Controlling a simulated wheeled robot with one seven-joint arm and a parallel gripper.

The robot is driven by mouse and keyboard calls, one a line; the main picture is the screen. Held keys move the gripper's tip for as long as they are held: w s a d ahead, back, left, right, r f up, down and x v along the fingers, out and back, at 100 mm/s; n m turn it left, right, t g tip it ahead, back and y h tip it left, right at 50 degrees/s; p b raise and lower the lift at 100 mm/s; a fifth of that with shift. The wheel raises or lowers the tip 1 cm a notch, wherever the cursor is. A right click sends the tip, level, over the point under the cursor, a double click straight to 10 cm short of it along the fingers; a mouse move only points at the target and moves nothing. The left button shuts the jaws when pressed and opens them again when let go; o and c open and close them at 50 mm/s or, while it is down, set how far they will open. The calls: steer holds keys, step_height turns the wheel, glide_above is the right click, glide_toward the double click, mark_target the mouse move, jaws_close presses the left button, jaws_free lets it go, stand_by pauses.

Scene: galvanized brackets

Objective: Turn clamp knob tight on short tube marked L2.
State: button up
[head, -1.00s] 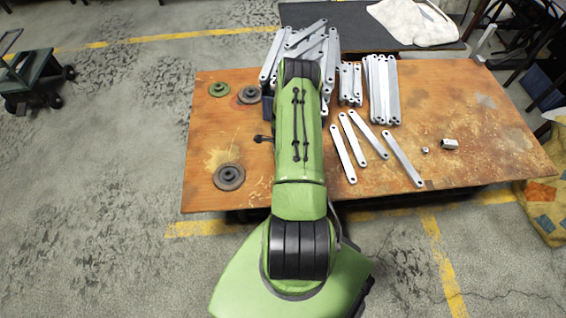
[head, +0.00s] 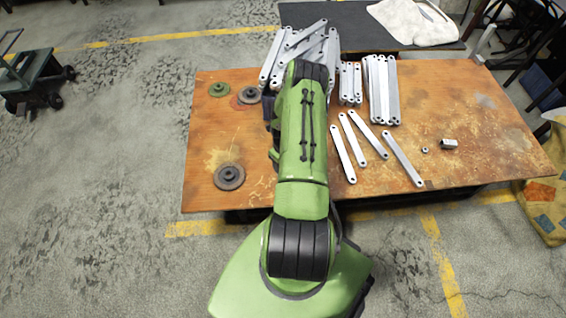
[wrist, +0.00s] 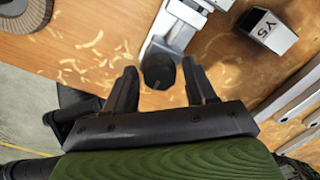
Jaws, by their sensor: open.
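In the wrist view a dark round clamp knob (wrist: 158,72) sits at the near end of a grey metal clamp (wrist: 178,28). My gripper (wrist: 160,68) is open, with one finger on each side of the knob near the fingertips. I cannot tell whether either finger touches it. No L2 mark is readable; the tube in the clamp is not clearly seen. In the head view my own arm hides the gripper, the knob and the clamp.
On the rusty orange table (head: 480,120) lie several flat bars (head: 402,158), stacked bars (head: 382,90), a small hex piece (head: 450,144), a nut (head: 425,150) and a dark disc (head: 229,176). A dark disc edge (wrist: 28,12) is upper left in the wrist view.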

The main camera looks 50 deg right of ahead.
step_height(320, 180, up, 6)
steer(key=p, duration=0.4)
steer(key=shift+r+p, duration=0.15)
steer(key=shift+p, duration=0.25)
